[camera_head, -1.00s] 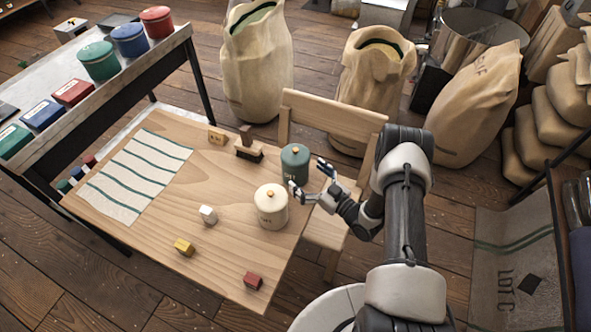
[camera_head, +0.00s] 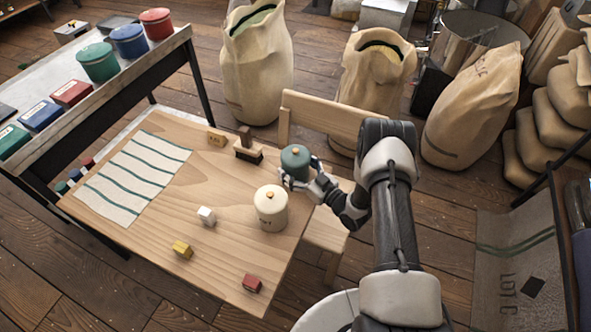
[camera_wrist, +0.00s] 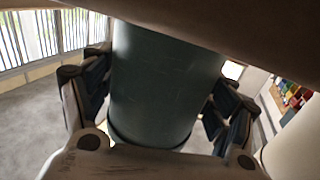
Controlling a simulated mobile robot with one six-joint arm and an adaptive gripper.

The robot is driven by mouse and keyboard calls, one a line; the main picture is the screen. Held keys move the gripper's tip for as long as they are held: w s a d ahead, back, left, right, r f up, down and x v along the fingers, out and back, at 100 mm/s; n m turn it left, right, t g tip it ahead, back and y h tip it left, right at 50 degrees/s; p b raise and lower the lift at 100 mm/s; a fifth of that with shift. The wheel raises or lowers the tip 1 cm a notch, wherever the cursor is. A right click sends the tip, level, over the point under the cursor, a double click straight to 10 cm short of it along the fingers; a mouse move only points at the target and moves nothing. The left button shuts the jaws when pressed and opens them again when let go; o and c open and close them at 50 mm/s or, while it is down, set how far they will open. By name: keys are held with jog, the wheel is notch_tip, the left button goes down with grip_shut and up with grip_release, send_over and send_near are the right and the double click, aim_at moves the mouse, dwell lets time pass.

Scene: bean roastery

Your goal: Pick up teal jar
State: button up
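The teal jar (camera_head: 295,161), with a darker lid and a small orange knob, stands upright near the right back edge of the wooden table (camera_head: 215,240). My gripper (camera_head: 297,178) is at the jar's right front side, with its fingers around it. In the wrist view, the jar (camera_wrist: 163,85) fills the middle between the fingers. The left finger (camera_wrist: 88,90) and right finger (camera_wrist: 228,115) stand open on either side, close to its wall. Contact is hard to judge. The fingers hide part of the jar in the head view.
A cream jar (camera_head: 270,210) stands just in front of the teal jar. A wooden stamp (camera_head: 248,148) is behind it to the left. A chair (camera_head: 335,120) is behind the table's right end.

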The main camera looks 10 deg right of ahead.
jog(key=c, duration=0.8)
jog(key=shift+c, duration=0.6)
jog(key=shift+r, duration=0.1)
